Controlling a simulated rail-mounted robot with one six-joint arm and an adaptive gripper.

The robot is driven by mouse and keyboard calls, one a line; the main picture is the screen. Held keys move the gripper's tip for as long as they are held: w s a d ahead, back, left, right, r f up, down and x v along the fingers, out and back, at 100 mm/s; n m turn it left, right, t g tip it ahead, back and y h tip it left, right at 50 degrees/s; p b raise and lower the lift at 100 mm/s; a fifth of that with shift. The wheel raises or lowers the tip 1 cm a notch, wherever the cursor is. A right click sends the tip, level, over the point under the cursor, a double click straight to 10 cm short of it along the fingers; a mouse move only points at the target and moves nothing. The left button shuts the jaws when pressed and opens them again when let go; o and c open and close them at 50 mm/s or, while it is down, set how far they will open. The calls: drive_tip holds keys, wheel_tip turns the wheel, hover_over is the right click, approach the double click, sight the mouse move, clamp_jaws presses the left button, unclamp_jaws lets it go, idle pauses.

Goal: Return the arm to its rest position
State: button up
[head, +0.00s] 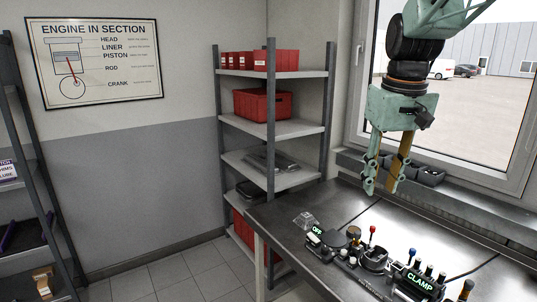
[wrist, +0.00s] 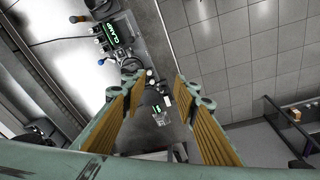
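My gripper (head: 383,190) hangs in the air above the back of the dark workbench (head: 285,220) in the head view, fingers pointing down. In the wrist view, the gripper's two yellow-padded fingers (wrist: 160,95) stand wide apart with nothing between them. The arm comes in from the top right of the head view. A small clear container (head: 304,219) lies at the bench's left end and also shows in the wrist view (wrist: 161,117).
Bench fixtures carry lit signs, OFF (head: 317,230) and CLAMP (head: 419,281), with knobs and levers around them. A shelf rack (head: 272,129) with red bins stands left of the bench. A window (head: 470,110) and dark sill bins (head: 428,175) lie behind my gripper.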

drive_tip(key=s+a+f+b, duration=0.1)
drive_tip(key=s+a+f, duration=0.1)
drive_tip(key=s, duration=1)
drive_tip(key=s+a+f+t+b, duration=0.1)
drive_tip(key=s+a+f+b, duration=0.1)
drive_tip(key=s, duration=0.9)
drive_tip(key=s+a+f+m+t+b, duration=0.1)
drive_tip(key=s+a+f, duration=0.2)
drive_tip(key=s, duration=0.9)
drive_tip(key=shift+s+b, duration=0.3)
